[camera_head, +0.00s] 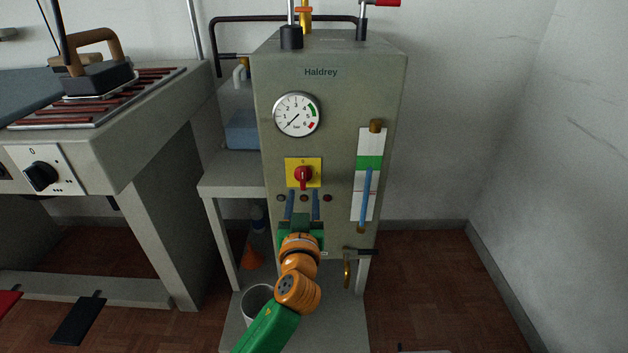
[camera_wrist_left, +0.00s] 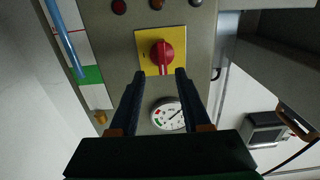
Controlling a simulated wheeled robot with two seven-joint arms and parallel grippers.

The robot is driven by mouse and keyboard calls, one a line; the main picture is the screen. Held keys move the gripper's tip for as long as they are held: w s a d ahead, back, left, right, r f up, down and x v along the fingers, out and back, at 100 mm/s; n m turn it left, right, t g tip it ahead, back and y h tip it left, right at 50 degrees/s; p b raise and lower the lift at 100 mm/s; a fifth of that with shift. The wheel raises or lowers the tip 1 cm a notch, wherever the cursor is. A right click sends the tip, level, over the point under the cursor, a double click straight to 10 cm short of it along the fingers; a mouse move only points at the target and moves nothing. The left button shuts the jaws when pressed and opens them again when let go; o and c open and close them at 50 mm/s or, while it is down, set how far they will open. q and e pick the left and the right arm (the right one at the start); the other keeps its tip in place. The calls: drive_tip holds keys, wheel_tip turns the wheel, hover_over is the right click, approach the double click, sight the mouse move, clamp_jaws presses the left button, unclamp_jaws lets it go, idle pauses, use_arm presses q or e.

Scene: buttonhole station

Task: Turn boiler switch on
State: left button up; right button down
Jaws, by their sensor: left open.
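The boiler (camera_head: 330,100) is a grey cabinet marked "Haldrey". Its switch (camera_head: 303,175) is a red rotary knob on a yellow plate (camera_head: 316,164), with the knob's grip bar about upright. My left gripper (camera_head: 302,194) is open in front of the panel, its two blue-grey fingers pointing up just below the knob. In the left wrist view, the knob (camera_wrist_left: 162,54) lies ahead, about midway between the two fingertips (camera_wrist_left: 159,72), with nothing held. I cannot tell how far the tips are from the panel. My right gripper is in neither view.
A pressure gauge (camera_head: 297,114) is above the switch. A gauge column with a blue tube (camera_head: 367,190) is at the right, and dark indicator lamps (camera_head: 327,198) sit below the plate. An ironing table (camera_head: 120,110) with an iron (camera_head: 98,78) stands left.

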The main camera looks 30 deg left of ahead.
sight(303, 180)
use_arm(q)
drive_tip(key=x, duration=0.5)
drive_tip(key=shift+w+a, duration=0.2)
drive_tip(key=shift+a, duration=0.05)
clamp_jaws()
